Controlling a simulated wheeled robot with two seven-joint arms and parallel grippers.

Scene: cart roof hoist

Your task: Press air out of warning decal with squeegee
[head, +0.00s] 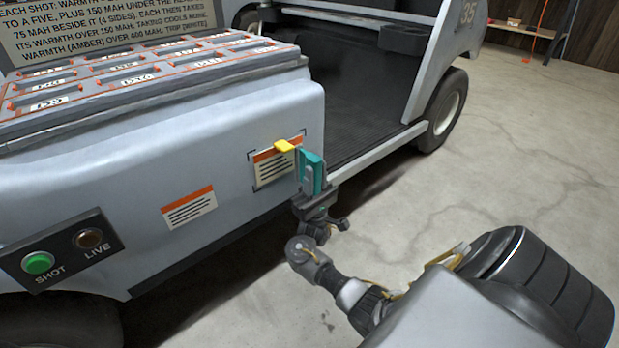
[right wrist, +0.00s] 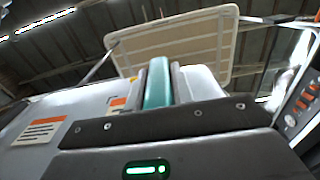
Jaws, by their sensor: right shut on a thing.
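The warning decal (head: 272,170), white with an orange top band and dark text lines, is on the cart's pale side panel near its right corner, inside dark corner marks. My right gripper (head: 312,182) is shut on a teal squeegee (head: 315,168), held upright just right of the decal and over its right edge in the head view. I cannot tell whether it touches. In the right wrist view the squeegee (right wrist: 158,84) stands between the fingers. My left gripper is not in view.
A second, similar decal (head: 189,208) is lower left on the panel. A button plate (head: 60,255) with a green button is farther left. A tray of numbered slots (head: 130,80) tops the panel. Open concrete floor (head: 510,160) lies to the right.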

